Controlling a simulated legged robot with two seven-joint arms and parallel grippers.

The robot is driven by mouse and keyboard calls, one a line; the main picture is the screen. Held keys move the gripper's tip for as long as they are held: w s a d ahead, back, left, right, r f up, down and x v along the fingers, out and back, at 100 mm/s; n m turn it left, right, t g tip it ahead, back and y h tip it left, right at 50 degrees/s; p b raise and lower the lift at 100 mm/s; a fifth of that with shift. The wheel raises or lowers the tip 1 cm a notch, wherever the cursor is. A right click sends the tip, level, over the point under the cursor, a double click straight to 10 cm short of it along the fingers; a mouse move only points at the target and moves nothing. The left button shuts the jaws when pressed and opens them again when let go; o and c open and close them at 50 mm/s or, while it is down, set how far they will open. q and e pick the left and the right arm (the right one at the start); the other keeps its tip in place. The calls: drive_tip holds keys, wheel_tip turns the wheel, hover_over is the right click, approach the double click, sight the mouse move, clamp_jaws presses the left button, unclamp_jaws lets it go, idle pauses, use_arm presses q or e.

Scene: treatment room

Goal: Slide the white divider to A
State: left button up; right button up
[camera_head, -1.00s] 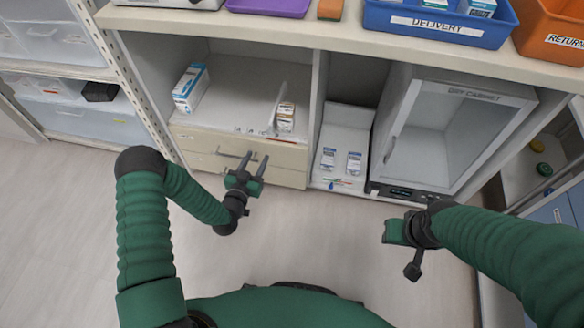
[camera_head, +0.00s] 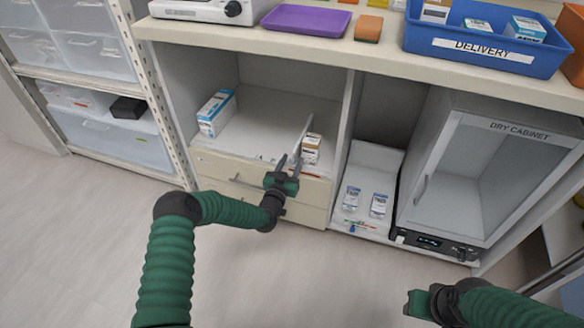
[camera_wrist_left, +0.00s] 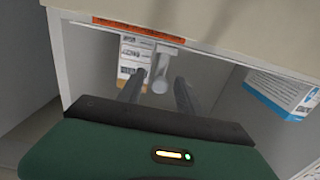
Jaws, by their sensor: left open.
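The white divider (camera_head: 303,132) is a thin upright plate on the left shelf, just left of a small white and brown box (camera_head: 311,148). In the left wrist view the divider (camera_wrist_left: 166,62) shows a round-ended handle between my fingers, with no clear contact. My left gripper (camera_head: 287,163) is open at the shelf's front edge, its fingers pointing at the divider; it also shows in the left wrist view (camera_wrist_left: 158,93). Lettering on the shelf edge is mostly hidden by the gripper, and I cannot read an A.
A blue and white box (camera_head: 216,112) stands at the shelf's left. Drawers (camera_head: 225,172) lie below. The counter above holds a purple tray (camera_head: 305,19) and a blue delivery bin (camera_head: 485,38).

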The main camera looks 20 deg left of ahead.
use_arm(q)
drive_tip(key=shift+w+r, duration=0.1)
drive_tip(key=shift+w, duration=0.2)
drive_tip(key=shift+c, duration=0.4)
clamp_jaws()
idle(0.8)
